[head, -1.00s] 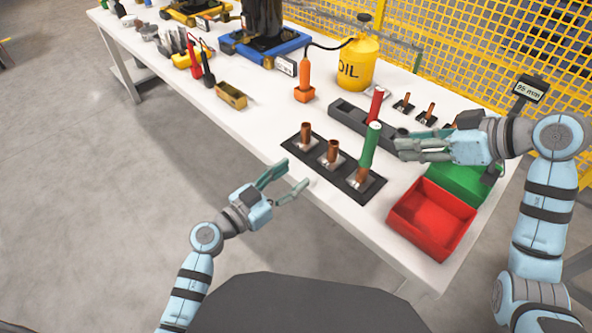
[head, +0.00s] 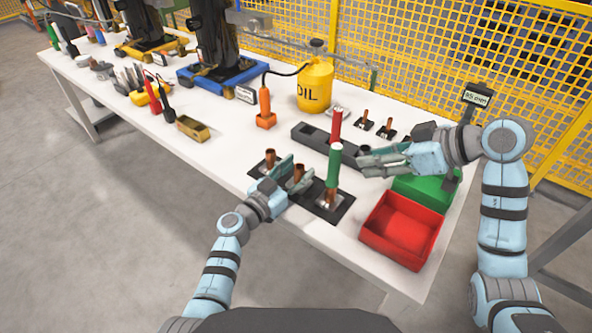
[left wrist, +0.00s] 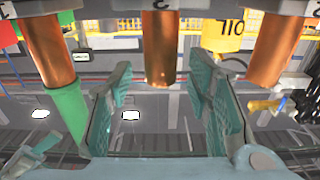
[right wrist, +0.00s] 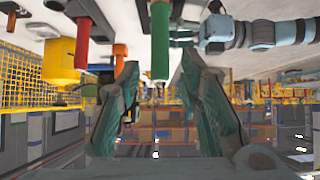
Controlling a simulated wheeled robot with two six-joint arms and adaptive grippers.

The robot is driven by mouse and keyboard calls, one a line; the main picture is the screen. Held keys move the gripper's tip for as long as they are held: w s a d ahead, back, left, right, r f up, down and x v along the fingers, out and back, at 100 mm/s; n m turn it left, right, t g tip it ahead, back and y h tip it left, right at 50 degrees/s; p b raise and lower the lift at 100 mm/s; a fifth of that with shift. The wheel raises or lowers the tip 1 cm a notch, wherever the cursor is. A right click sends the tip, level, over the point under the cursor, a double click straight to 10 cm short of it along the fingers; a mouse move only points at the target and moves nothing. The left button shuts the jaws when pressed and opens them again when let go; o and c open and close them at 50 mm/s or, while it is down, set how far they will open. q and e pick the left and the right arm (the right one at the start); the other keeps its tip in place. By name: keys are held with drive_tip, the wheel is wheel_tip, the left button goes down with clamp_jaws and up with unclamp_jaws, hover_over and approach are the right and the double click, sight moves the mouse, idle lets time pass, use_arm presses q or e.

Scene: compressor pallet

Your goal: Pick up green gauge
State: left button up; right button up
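The green gauge (head: 333,166) is an upright green cylinder with a pale top. It sits on the right-hand copper tube (head: 331,198) of the black rack (head: 318,207). My right gripper (head: 363,162) is open and empty, just right of the gauge. In the right wrist view, the green gauge (right wrist: 160,42) shows beyond the gap between the fingers. My left gripper (head: 297,170) is open at the rack's middle copper tube. In the left wrist view, that middle tube (left wrist: 159,47) lines up with the gap between the fingers; contact is unclear. The green gauge (left wrist: 68,110) shows at left there.
A red gauge (head: 336,125) stands in a dark holder (head: 312,135) behind the green one. A red bin (head: 375,236) and a green bin (head: 408,193) are at right. An orange tool (head: 264,108) and yellow oil can (head: 315,88) stand behind. The table's front left is clear.

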use_arm(q)
clamp_jaws()
use_arm(e)
drive_tip(key=shift+o, duration=1.4)
drive_tip(key=shift+f, duration=0.15)
drive_tip(key=m+t+y, duration=0.1)
drive_tip(key=m+t, duration=0.3)
drive_tip(key=t, duration=0.5)
approach(339, 162)
drive_tip(key=shift+m, duration=0.3)
drive_tip(key=x, duration=1.1)
drive_tip(key=shift+w+a, duration=0.1)
drive_tip(key=shift+a, duration=0.05)
